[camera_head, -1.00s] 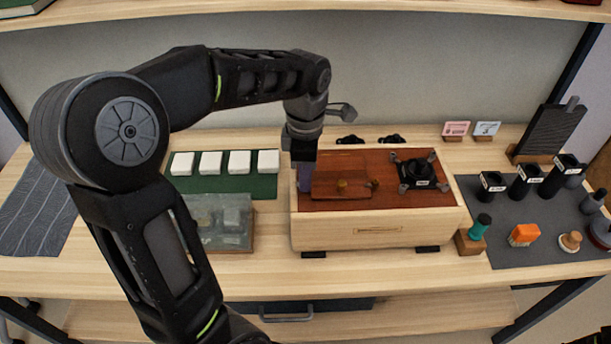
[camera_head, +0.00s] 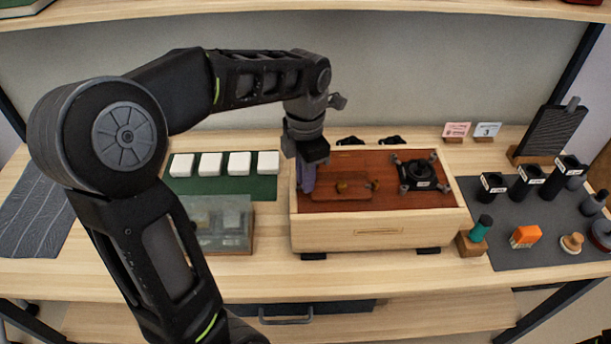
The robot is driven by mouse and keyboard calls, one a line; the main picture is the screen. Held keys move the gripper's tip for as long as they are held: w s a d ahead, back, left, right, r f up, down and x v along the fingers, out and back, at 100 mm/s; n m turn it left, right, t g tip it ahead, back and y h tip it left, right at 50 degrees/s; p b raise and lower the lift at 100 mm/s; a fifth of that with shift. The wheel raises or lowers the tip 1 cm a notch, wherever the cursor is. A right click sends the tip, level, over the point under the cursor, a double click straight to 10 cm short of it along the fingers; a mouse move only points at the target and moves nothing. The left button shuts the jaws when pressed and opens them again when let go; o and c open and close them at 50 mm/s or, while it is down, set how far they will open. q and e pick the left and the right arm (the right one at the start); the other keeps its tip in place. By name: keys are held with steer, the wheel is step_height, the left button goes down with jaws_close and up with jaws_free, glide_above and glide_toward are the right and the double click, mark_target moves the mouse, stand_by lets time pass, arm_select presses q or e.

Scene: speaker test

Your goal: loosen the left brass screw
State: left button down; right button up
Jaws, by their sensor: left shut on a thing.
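A pale wooden box (camera_head: 345,236) stands on the bench with a reddish-brown top. A small brown plate on that top carries a brass screw (camera_head: 342,187); another brass piece (camera_head: 375,185) sits at its right end. My left gripper (camera_head: 307,178) points down at the left end of the top. It is shut on a purple upright thing (camera_head: 307,182), left of the brass pieces and apart from them in the picture. The lower tip of the purple thing and what it touches cannot be made out. My right gripper is not in view.
White blocks (camera_head: 239,163) lie on a green mat at left, behind a clear-lidded case (camera_head: 222,232). Black cups (camera_head: 525,180) and small tools stand on a grey mat (camera_head: 510,254) at right.

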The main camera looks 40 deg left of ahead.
arm_select(q)
steer(key=shift+r, duration=0.1)
steer(key=c, duration=1.4)
jaws_free()
step_height(320, 180, up, 8)
steer(key=shift+f, duration=0.15)
